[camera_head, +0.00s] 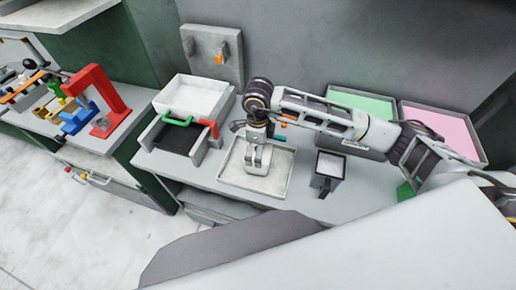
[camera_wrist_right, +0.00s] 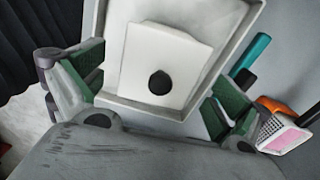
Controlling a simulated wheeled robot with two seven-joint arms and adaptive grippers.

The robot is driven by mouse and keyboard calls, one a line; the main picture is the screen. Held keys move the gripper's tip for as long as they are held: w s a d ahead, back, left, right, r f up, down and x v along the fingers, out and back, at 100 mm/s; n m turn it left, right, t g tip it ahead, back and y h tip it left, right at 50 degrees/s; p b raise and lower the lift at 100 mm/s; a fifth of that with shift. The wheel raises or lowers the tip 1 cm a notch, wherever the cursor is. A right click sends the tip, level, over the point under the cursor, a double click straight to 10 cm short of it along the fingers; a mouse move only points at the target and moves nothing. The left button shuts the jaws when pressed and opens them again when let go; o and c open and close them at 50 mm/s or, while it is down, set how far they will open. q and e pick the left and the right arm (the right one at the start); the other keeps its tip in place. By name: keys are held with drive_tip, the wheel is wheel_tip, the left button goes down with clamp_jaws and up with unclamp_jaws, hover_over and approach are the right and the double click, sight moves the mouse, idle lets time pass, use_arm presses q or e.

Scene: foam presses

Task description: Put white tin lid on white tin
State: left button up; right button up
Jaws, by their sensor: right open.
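A flat white square piece with a round black knob (camera_wrist_right: 185,60), which looks like the white tin lid, lies inside a shallow white tray in the wrist view. My right gripper (camera_head: 257,163) is over this tray in the head view and hides much of what is under it. In the wrist view the right gripper's (camera_wrist_right: 155,82) green-padded fingers stand wide apart on either side of the white piece, with nothing held. A small dark-sided box with a pale top (camera_head: 329,165) stands right of the tray; I cannot tell whether it is the white tin. My left gripper is not in view.
The shallow tray's rim (camera_head: 289,178) sits on the grey counter. A press with a green handle (camera_head: 181,118) and a white bin (camera_head: 193,95) stand to its left. Green (camera_head: 360,105) and pink (camera_head: 445,128) trays are behind my right arm. A teal tool (camera_wrist_right: 251,52) lies beside the tray.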

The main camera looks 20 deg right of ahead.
wheel_tip(320, 180, up, 12)
idle(0.7)
drive_tip(key=shift+f, duration=0.15)
idle(0.5)
